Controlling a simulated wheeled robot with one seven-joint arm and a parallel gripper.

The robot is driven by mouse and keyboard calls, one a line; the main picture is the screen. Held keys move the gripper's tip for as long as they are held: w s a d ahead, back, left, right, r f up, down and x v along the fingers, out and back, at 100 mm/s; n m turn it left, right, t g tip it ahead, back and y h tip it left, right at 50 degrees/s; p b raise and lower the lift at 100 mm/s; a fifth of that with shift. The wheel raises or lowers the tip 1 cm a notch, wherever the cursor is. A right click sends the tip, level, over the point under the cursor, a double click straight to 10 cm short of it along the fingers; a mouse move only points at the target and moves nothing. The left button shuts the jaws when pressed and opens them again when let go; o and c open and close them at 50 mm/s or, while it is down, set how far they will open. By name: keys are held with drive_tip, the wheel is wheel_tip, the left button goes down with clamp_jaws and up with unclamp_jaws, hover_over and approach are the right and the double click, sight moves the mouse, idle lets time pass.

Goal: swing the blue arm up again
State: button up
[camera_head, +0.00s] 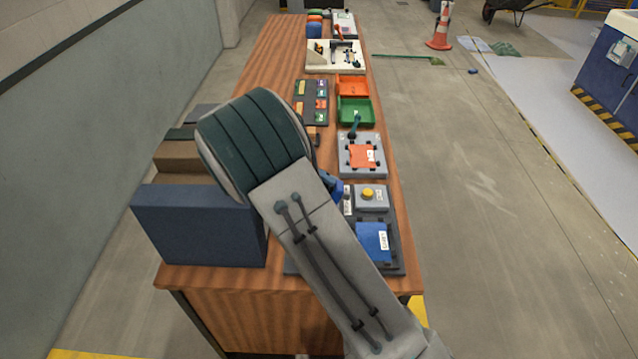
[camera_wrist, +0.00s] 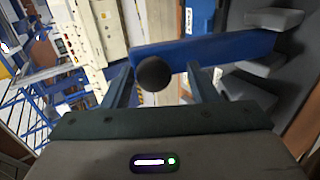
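In the wrist view a flat blue arm (camera_wrist: 215,50) runs across the picture, with a round black knob (camera_wrist: 153,75) near its left end. My gripper (camera_wrist: 158,78) has its two fingers apart, one on each side of the knob, with gaps visible on both sides. In the head view my own arm covers the gripper and most of what it faces. A small blue piece (camera_head: 333,186) shows beside my arm; I cannot tell if it is the blue arm. A blue labelled plate (camera_head: 371,242) lies on a dark base at the near right of the table.
On the wooden table (camera_head: 285,55), a grey box with a yellow button (camera_head: 368,194) stands behind the blue plate. Farther back are an orange plate fixture (camera_head: 361,157), a green tray (camera_head: 356,111) and an orange tray (camera_head: 352,87). A dark blue box (camera_head: 197,226) stands at the left.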

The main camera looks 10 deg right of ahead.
drive_tip(key=r, duration=0.1)
drive_tip(key=r+b, duration=0.1)
drive_tip(key=r, duration=0.2)
drive_tip(key=shift+d+r, duration=0.15)
drive_tip(key=shift+d, duration=0.2)
drive_tip(key=s+d+r+b, duration=0.2)
drive_tip(key=s+d+r, duration=0.2)
drive_tip(key=d, duration=0.6)
wheel_tip(320, 180, up, 3)
drive_tip(key=shift+d+f, duration=0.15)
